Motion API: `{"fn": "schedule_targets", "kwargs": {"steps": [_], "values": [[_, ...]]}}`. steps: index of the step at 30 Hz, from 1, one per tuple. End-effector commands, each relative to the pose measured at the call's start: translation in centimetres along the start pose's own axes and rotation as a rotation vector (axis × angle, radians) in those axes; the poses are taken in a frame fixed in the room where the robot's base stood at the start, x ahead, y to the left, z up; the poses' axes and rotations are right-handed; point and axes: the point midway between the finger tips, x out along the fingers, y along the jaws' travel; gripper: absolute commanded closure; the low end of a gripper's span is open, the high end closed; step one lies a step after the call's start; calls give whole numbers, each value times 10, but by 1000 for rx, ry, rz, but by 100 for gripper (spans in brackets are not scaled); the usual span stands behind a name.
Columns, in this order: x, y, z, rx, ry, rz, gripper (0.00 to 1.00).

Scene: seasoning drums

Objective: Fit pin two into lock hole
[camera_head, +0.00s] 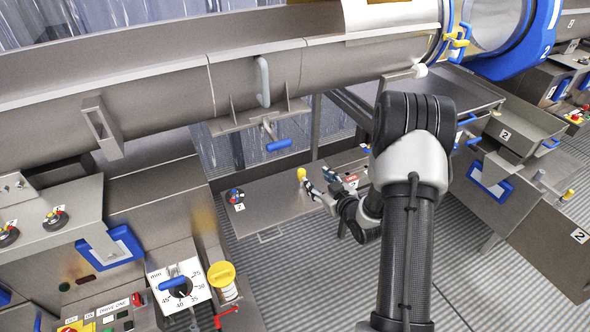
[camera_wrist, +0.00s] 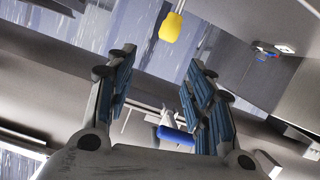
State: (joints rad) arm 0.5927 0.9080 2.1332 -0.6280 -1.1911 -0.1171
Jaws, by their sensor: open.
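My gripper (camera_head: 320,185) is open and empty below the drum, over a grey box top. In the wrist view its two fingers stand wide apart (camera_wrist: 161,62). A yellow-headed pin (camera_head: 301,174) shows just left of the fingers in the head view. In the wrist view the yellow head (camera_wrist: 171,27) on a thin light stem is beyond the fingertips, not gripped. Whether it is pin two I cannot tell. A blue-handled latch (camera_head: 278,145) hangs under the drum; its blue handle (camera_wrist: 176,137) shows between the fingers in the wrist view. I cannot make out the lock hole.
The long grey drum (camera_head: 250,72) runs above my gripper. At the right, boxes labelled 2 carry blue handles and another yellow knob (camera_head: 569,194). A timer panel (camera_head: 180,286) stands at lower left.

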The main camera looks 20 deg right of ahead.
Motion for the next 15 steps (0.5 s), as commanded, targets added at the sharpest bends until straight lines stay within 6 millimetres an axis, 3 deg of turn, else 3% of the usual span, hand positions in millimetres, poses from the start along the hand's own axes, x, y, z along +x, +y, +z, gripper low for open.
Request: {"fn": "schedule_targets", "kwargs": {"steps": [1,6,12,15], "values": [[-2,-1,25,33,35,-4,52],[-19,-8,64,116,191,-6,52],[-34,-12,82,170,289,7,52],[-29,-13,81,173,302,7,52]]}}
